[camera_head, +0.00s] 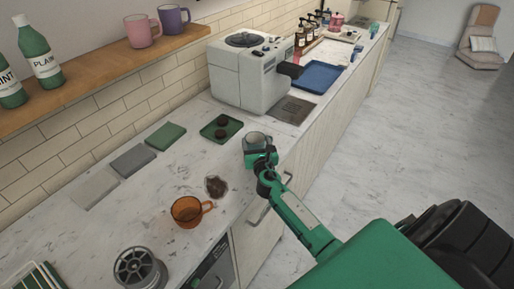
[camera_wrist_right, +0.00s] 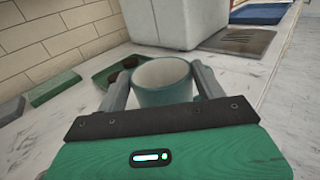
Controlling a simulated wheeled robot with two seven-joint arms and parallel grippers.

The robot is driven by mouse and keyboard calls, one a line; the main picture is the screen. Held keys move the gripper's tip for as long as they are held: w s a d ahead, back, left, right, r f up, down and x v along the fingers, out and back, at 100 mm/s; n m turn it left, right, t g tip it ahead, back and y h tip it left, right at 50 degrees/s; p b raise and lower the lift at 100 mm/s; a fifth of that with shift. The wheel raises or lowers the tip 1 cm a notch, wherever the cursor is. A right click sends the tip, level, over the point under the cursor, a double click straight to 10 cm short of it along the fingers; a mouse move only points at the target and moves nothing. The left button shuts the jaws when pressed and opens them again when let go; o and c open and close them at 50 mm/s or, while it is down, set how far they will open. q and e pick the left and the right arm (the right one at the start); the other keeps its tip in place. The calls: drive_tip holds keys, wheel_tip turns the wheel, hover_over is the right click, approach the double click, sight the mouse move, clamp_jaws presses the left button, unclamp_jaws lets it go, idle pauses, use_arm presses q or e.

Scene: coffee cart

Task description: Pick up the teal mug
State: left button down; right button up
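The teal mug (camera_head: 257,139) stands upright at the counter's front edge in the head view, partly covered by my right gripper (camera_head: 259,158). In the right wrist view the mug (camera_wrist_right: 162,95) shows a pale, empty inside and sits between the two fingers of my right gripper (camera_wrist_right: 162,88). One finger is on each side, close to the mug's wall. I cannot tell whether both fingers press on it. My left gripper is not in view.
A green tray (camera_head: 233,124) with dark lumps lies just behind the mug. A grey coffee machine (camera_head: 243,84) stands beyond, near a drip grate (camera_head: 291,111). Pink (camera_head: 141,31) and purple (camera_head: 173,19) mugs stand on the shelf.

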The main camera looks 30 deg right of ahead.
drive_tip(key=c, duration=0.4)
drive_tip(key=shift+r, duration=0.1)
drive_tip(key=shift+c, duration=0.2)
drive_tip(key=shift+r+p, duration=0.35)
drive_tip(key=shift+r, duration=0.3)
wheel_tip(320, 180, up, 18)
drive_tip(key=p, duration=0.1)
drive_tip(key=shift+r, duration=0.15)
